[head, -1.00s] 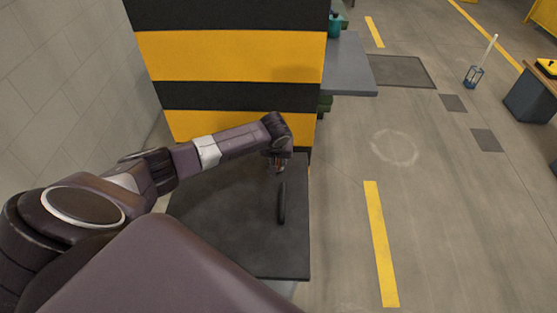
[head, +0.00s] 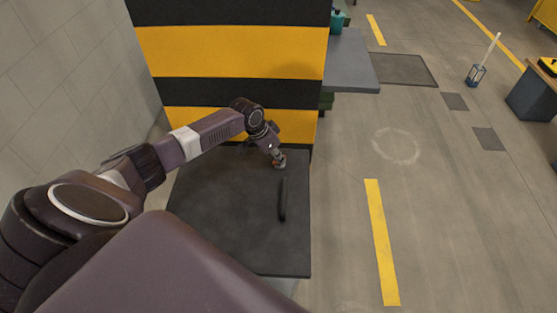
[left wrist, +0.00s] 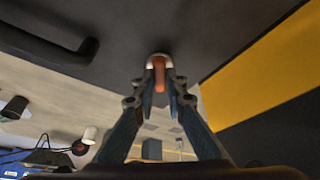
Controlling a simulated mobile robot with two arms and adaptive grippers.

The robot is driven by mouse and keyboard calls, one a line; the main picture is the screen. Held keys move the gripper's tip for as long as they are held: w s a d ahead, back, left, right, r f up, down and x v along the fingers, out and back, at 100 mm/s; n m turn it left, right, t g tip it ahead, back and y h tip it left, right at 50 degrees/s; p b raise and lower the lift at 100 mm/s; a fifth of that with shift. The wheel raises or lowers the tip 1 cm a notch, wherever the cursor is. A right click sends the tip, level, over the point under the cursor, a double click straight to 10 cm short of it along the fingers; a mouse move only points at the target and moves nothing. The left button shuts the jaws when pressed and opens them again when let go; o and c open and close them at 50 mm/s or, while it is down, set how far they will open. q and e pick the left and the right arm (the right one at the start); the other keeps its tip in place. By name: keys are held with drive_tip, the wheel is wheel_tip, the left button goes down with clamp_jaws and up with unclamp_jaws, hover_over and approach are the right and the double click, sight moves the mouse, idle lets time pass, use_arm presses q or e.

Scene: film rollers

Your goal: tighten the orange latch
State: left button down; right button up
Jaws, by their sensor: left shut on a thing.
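The orange latch (left wrist: 159,74) shows in the left wrist view as a small orange piece with a pale rounded end, against a dark panel (left wrist: 130,22). My left gripper (left wrist: 160,92) is shut on it, with one finger on each side. In the head view my left gripper (head: 279,161) is tilted down to the right at the far right part of the dark panel, with a little orange at its tips. The fingers hide part of the latch. My right gripper is in neither view.
A black bar handle (head: 283,199) stands on the dark panel close in front of the gripper. A yellow and black striped block (head: 230,56) rises just behind. A grey wall (head: 60,90) is at left. Open floor (head: 430,220) lies to the right.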

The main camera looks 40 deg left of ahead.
use_arm(q)
drive_tip(key=m+b, duration=0.2)
drive_tip(key=m+h+b, duration=0.1)
drive_tip(key=m+b, duration=0.1)
drive_tip(key=shift+w+a+f+g, duration=0.15)
drive_tip(key=shift+f+g, duration=0.05)
drive_tip(key=shift+g, duration=0.2)
drive_tip(key=shift+r+m+g+h+b, duration=0.2)
drive_tip(key=shift+m+g+h+b, duration=0.25)
drive_tip(key=shift+m+b, duration=0.85)
drive_tip(key=c, duration=2)
unclamp_jaws()
drive_tip(key=shift+o, duration=0.2)
drive_tip(key=shift+a+r, duration=0.1)
drive_tip(key=shift+r, duration=0.15)
drive_tip(key=v, duration=1.1)
drive_tip(key=shift+r, duration=0.25)
